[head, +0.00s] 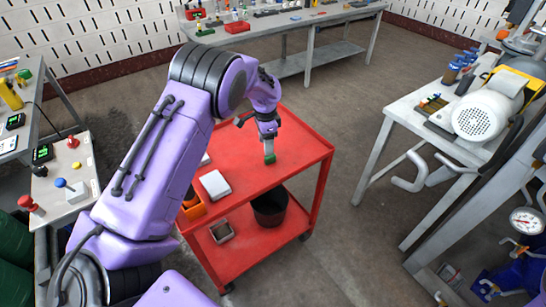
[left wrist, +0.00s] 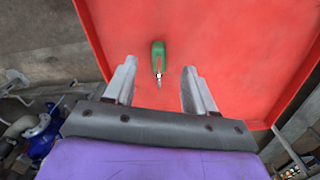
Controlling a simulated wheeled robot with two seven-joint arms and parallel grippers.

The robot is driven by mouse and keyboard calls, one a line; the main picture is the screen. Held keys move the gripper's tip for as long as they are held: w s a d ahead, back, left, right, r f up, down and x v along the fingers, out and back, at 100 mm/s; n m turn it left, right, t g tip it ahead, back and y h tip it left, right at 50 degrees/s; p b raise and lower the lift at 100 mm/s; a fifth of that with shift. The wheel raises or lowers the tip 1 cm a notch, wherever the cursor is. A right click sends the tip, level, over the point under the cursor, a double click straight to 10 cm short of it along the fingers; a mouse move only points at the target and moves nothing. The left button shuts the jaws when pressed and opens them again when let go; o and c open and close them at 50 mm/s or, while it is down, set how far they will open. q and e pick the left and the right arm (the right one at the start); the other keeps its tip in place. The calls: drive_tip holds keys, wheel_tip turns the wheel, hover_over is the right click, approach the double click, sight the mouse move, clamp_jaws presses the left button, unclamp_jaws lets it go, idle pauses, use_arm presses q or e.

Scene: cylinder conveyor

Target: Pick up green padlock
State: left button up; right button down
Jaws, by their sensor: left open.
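The green padlock (left wrist: 158,53) lies on the red top of the cart (head: 240,148). In the left wrist view its green body points away from me and its small metal part points toward the gripper. In the head view it shows as a green spot (head: 269,159) just below my left gripper (head: 268,145). The left gripper is open and points down at the cart. In the left wrist view the padlock lies in line with the gap between the two fingers (left wrist: 160,68), with clear space on both sides. I cannot tell the exact height gap. My right gripper is not in view.
A white box (head: 215,185) and an orange container (head: 193,208) sit on the cart's left part. A black bucket (head: 269,208) stands on its lower shelf. The cart top around the padlock is clear.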

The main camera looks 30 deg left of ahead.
use_arm(q)
wheel_tip(320, 180, down, 6)
drive_tip(key=shift+w+f+p, duration=0.1)
drive_tip(key=shift+f+p, duration=0.05)
drive_tip(key=shift+p, duration=0.85)
drive_tip(key=shift+f, duration=0.35)
drive_tip(key=shift+r, duration=0.1)
clamp_jaws()
